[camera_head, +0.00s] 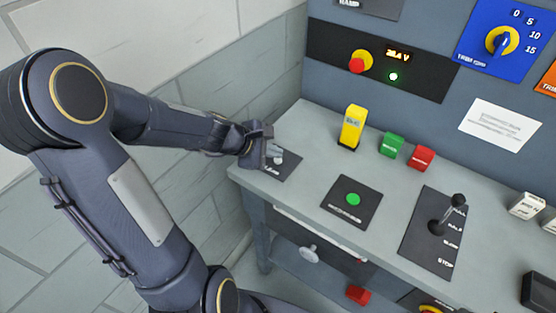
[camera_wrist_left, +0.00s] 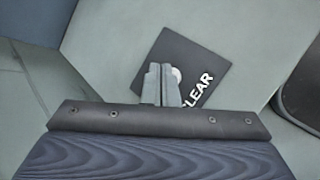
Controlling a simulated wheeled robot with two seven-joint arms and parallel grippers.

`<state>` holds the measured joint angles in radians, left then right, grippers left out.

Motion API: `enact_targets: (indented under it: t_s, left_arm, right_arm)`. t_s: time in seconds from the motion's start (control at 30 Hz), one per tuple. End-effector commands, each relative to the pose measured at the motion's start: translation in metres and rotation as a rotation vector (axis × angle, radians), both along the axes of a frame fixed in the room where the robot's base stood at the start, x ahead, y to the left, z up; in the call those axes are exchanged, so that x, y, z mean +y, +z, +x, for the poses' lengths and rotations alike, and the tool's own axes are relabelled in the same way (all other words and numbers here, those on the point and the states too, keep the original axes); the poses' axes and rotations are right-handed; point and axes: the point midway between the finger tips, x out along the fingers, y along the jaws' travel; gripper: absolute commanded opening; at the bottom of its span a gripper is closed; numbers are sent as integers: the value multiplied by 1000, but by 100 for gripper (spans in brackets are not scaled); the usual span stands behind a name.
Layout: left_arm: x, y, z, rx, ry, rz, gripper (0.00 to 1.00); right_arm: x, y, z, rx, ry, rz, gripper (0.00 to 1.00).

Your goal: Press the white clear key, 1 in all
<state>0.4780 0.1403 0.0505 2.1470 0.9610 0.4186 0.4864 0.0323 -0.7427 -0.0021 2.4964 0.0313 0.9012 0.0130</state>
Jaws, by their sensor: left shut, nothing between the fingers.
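The white clear key (camera_wrist_left: 176,74) sits on a dark square plate (camera_wrist_left: 205,62) lettered CLEAR, on the bench top. In the left wrist view the key is partly hidden behind my left gripper (camera_wrist_left: 161,72), whose fingers are shut and empty. In the head view my left gripper (camera_head: 268,150) is over the plate (camera_head: 283,168) at the bench's left end, close to the key (camera_head: 277,158). I cannot tell whether the fingertips touch the key. My right gripper is not in view.
On the bench (camera_head: 312,135) are a green button (camera_head: 353,199), a yellow block (camera_head: 352,127), a green block (camera_head: 392,145), a red block (camera_head: 420,158) and a lever (camera_head: 447,215).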

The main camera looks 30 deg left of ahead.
Motion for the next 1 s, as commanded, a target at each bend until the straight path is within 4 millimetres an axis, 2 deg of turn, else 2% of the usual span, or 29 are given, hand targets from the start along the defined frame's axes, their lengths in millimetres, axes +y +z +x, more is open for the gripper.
enact_targets:
  t_s: [1.0]
  left_arm:
    - [0,-9,0,0,-1,1,0]
  right_arm:
    - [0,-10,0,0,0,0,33]
